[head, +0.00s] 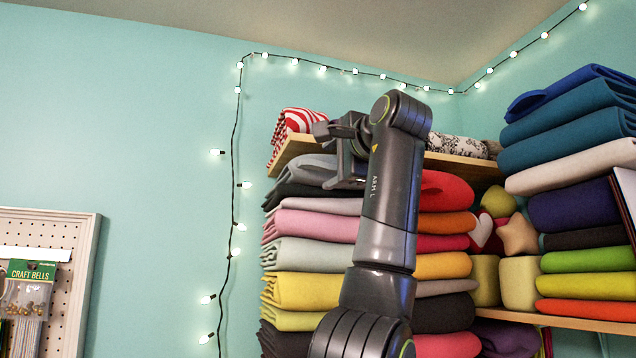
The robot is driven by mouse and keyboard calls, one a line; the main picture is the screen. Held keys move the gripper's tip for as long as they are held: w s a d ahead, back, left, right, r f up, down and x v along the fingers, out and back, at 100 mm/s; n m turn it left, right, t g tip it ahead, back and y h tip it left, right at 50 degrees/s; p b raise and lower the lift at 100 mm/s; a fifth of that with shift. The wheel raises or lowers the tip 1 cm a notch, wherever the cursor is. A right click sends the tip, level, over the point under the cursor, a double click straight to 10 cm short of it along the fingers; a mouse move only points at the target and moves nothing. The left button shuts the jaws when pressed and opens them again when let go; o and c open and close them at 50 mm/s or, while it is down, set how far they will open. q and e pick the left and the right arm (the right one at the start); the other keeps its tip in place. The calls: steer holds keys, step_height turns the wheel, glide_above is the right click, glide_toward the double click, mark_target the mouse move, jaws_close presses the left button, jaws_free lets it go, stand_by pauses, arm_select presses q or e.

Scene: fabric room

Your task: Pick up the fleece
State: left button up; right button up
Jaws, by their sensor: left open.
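Folded fabrics are stacked on wooden shelves in the corner; I cannot tell which one is the fleece. The left stack has a grey folded piece (304,168) on top, with black, pink, pale green and yellow pieces below. A red-and-white striped fabric (293,124) lies on the upper shelf (292,152). My left gripper (338,152) is open, raised in front of the upper shelf's edge and the top of the left stack. My left arm hides part of the stacks behind it. I cannot tell if the gripper touches any fabric. My right gripper is out of view.
Another tall stack with blue folded pieces (570,108) stands at the right. Small cushions, one star-shaped (518,236), sit between stacks. A string of lights (236,185) hangs on the wall. A pegboard (85,270) is at lower left.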

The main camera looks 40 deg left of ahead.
mark_target(317, 170)
arm_select(q)
steer(key=shift+w+a+r, duration=0.1)
steer(key=shift+a, duration=0.35)
steer(key=shift+a+r+p, duration=0.1)
steer(key=shift+a+p, duration=0.15)
steer(key=shift+p, duration=0.15)
steer(key=p+x, duration=0.2)
steer(key=x, duration=0.2)
steer(key=shift+p, duration=0.4)
steer(key=shift+w+a+f, duration=0.1)
steer(key=shift+a+f, duration=0.1)
steer(key=shift+a, duration=0.25)
steer(key=shift+d, duration=0.1)
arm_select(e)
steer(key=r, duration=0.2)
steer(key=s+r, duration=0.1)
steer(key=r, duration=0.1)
arm_select(q)
steer(key=shift+d, duration=0.1)
steer(key=shift+d, duration=0.1)
steer(key=shift+c, duration=1.1)
steer(key=c, duration=0.9)
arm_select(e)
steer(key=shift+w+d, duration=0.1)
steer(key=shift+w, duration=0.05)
arm_select(q)
steer(key=shift+r, duration=0.15)
